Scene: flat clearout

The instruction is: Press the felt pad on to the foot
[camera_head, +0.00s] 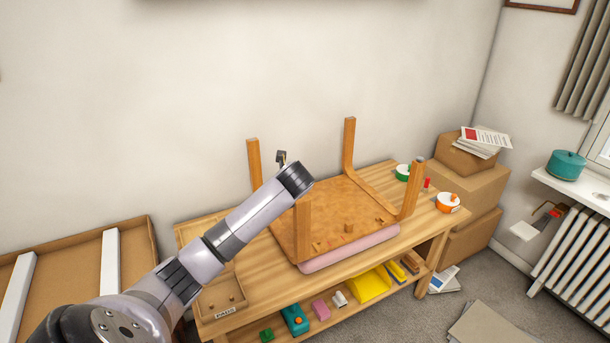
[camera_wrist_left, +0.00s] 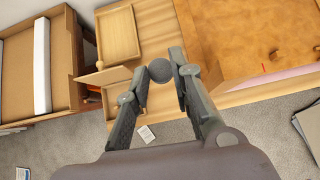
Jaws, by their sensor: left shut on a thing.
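An upturned wooden table (camera_head: 340,210) lies on a bench with its legs pointing up. Its front left leg (camera_head: 303,228) stands just right of my left wrist; the back left leg (camera_head: 254,160), back right leg (camera_head: 348,145) and front right leg (camera_head: 411,190) also show. In the left wrist view, my left gripper (camera_wrist_left: 163,72) is shut on a round dark grey felt pad (camera_wrist_left: 159,70) at its fingertips. The pad is apart from any foot visible there. My right gripper is not in view.
A tray labelled PADS (camera_head: 225,310) sits at the bench's left front. Green (camera_head: 403,173) and orange (camera_head: 448,202) round containers stand at its right end. A large open carton (camera_head: 75,265) is at the left. Cardboard boxes (camera_head: 470,185) are stacked at the right.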

